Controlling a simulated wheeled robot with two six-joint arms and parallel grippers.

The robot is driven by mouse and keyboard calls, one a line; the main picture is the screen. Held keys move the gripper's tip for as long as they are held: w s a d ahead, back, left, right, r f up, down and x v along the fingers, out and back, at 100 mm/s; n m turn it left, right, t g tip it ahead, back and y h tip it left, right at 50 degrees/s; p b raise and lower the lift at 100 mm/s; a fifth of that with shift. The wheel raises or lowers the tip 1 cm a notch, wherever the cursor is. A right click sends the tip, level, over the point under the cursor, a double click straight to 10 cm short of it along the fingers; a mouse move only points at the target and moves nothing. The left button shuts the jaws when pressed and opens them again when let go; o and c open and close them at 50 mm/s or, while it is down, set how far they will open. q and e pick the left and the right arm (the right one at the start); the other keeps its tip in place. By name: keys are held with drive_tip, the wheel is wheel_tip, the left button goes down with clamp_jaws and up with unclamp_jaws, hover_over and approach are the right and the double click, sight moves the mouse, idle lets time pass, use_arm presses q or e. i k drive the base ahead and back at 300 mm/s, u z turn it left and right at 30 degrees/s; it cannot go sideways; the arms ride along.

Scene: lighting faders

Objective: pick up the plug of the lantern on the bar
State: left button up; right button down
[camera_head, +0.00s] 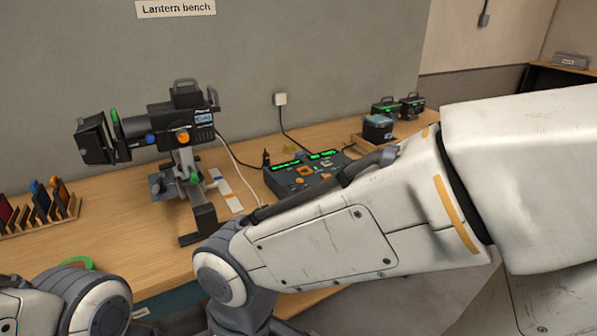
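The lantern (165,127), a dark stage light with green, blue and orange knobs, sits on a short grey stand with a bar-like foot (198,225) on the bench. A pale cable (240,165) runs from behind it down to the right and disappears behind my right arm. A small black upright connector (266,157) stands beside the console; I cannot tell whether it is the lantern's plug. My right arm crosses the front of the bench and hides part of it. My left arm shows only at the bottom left. Neither gripper's fingers are in view.
A control console (305,172) with green displays sits behind my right arm. A wall socket (280,99) has a black cord. Dark cases (411,106) and a boxed unit (377,127) stand at the back right. A wooden rack (40,212) is at left.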

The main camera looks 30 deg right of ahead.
sight(267, 162)
drive_tip(key=z, duration=2.05)
drive_tip(key=i, duration=1.95)
drive_tip(key=u, duration=3.2)
drive_tip(key=i, duration=0.5)
drive_tip(key=u, duration=0.05)
